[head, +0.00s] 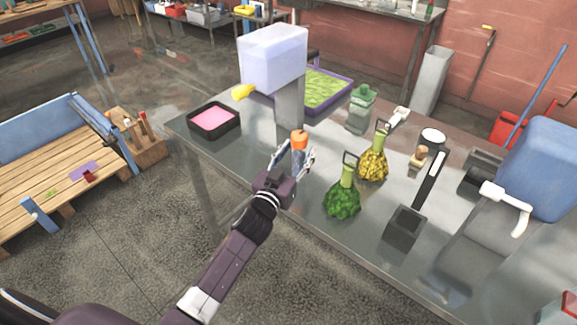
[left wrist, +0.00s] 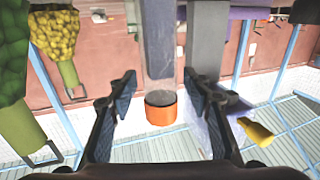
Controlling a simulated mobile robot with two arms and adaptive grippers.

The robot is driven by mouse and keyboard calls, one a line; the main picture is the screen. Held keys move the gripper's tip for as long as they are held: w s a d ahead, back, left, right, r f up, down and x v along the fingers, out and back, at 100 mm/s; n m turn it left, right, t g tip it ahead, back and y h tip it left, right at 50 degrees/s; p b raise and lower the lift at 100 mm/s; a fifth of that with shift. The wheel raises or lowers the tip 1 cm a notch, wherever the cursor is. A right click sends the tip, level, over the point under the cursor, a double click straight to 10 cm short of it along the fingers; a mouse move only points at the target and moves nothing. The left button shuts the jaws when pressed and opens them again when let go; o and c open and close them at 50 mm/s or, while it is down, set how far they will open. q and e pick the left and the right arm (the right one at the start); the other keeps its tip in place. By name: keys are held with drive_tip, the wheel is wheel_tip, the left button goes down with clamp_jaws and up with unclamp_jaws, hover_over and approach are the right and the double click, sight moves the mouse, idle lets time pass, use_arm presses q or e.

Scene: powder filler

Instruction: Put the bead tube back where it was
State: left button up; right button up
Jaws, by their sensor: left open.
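The bead tube, a grey cylinder with an orange cap (head: 299,136), stands upright on the metal table near its front edge. In the left wrist view the picture is upside down, and the tube (left wrist: 159,45) hangs between the fingers with its cap toward the bottom. My left gripper (head: 295,158) is open, with one finger on each side of the tube. Gaps show beside the tube in the left wrist view (left wrist: 161,86); I cannot tell whether either finger touches it. My right gripper is not in view.
A dispenser with a translucent hopper (head: 273,58) and yellow nozzle stands behind the tube. A pink-filled black tray (head: 213,121) is left. A purple tray (head: 326,90) lies behind.

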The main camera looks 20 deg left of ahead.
use_arm(q)
drive_tip(key=s+b, duration=0.1)
drive_tip(key=s, duration=1)
drive_tip(key=shift+s+a+b, duration=0.2)
drive_tip(key=shift+a+b, duration=0.2)
drive_tip(key=shift+f, duration=0.15)
